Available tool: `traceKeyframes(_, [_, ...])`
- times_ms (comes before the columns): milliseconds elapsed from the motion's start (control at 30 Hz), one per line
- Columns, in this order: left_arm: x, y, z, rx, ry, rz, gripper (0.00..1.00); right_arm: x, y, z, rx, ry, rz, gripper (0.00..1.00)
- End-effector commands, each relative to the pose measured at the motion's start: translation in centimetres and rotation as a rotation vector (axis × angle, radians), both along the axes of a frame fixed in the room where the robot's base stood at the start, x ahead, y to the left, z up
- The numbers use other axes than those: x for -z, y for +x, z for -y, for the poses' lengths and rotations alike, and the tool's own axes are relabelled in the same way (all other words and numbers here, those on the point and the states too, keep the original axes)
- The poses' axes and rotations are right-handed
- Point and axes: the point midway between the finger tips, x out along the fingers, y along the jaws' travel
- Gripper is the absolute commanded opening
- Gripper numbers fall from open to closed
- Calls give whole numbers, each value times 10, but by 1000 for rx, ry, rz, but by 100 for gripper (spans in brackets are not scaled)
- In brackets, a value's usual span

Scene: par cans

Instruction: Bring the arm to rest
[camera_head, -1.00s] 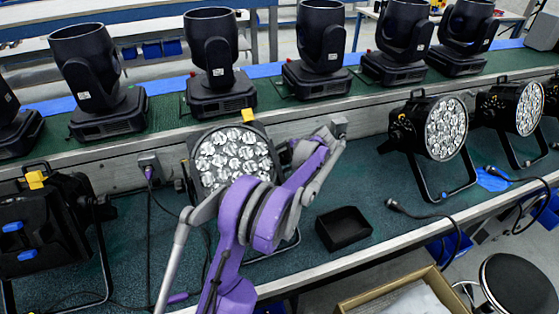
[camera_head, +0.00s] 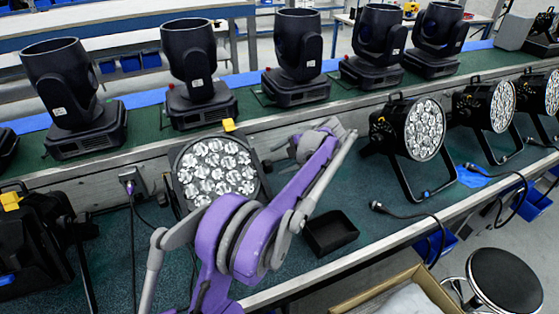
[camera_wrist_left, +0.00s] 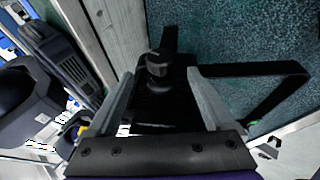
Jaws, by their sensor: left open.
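My left arm, purple and grey, reaches up and right across the green bench top in the head view. Its gripper (camera_head: 335,129) is at the far end, near the bench's back ledge, and looks small and partly hidden by the wrist. In the left wrist view the two grey fingers of the left gripper (camera_wrist_left: 158,85) stand apart. A black part with a round knob (camera_wrist_left: 157,65) shows between and beyond them; I cannot tell whether they touch it. A par can (camera_head: 215,168) with a lit-looking lens face stands just left of the arm, partly covered by it. My right gripper is not in view.
More par cans (camera_head: 424,130) stand on the bench to the right. A black open tray (camera_head: 330,233) lies just right of the arm. Several moving-head lights (camera_head: 189,77) line the raised back shelf. A cardboard box (camera_head: 430,285) and a round stool (camera_head: 505,281) are in front.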

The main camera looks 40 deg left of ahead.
Motion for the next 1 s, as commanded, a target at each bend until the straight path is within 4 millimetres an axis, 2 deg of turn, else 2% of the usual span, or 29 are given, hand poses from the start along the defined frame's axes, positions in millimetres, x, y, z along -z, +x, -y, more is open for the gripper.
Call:
traceKeyframes(367, [-5,1,-2,16,18,12,86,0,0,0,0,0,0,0])
traceKeyframes(467, [-28,9,-6,97,109,63,86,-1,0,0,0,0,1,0])
traceKeyframes(567, [-76,24,-6,275,279,155,86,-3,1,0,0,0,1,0])
traceKeyframes(600, [-99,31,0,375,356,195,86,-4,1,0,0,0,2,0])
traceKeyframes(667, [-133,42,17,545,469,248,86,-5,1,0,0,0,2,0])
traceKeyframes(700, [-154,47,34,665,538,274,86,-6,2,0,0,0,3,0])
traceKeyframes(767, [-177,51,66,854,627,299,86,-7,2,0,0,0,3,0])
traceKeyframes(800, [-188,50,91,985,676,306,86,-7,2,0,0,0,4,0])
traceKeyframes(867, [-196,44,131,1184,735,298,86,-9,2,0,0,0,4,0])
traceKeyframes(900, [-195,37,160,1322,764,280,86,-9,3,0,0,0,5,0])
traceKeyframes(967, [-186,19,201,1522,790,234,86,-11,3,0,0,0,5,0])
traceKeyframes(1000, [-174,4,225,1649,796,191,86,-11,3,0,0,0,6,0])
